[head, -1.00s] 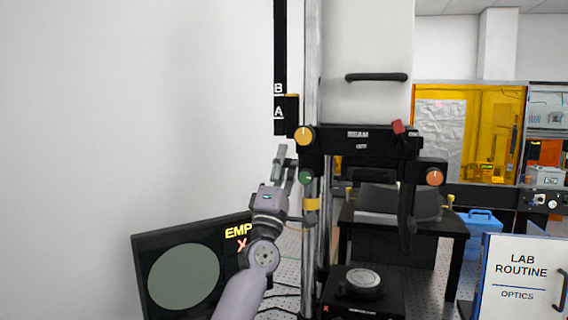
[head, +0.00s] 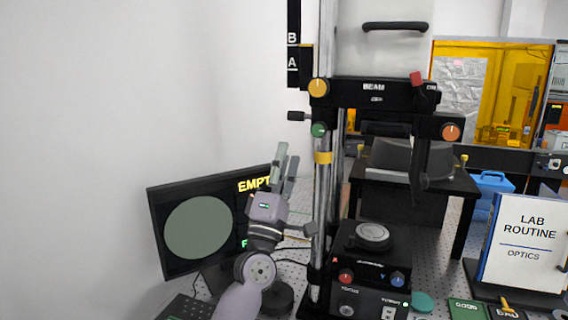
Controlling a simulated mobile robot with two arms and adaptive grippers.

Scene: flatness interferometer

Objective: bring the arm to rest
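My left arm comes up from the bottom in the head view. Its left gripper (head: 284,165) points upward, with two grey fingers that show a narrow gap between them and nothing held. It stands in front of the right edge of the monitor (head: 165,258), left of the interferometer's metal column (head: 322,200), apart from the green knob (head: 319,130). My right gripper is out of view.
The interferometer's crossarm (head: 385,98) carries orange and red knobs. A round part sits on the stage (head: 372,236) below. A white wall fills the left.

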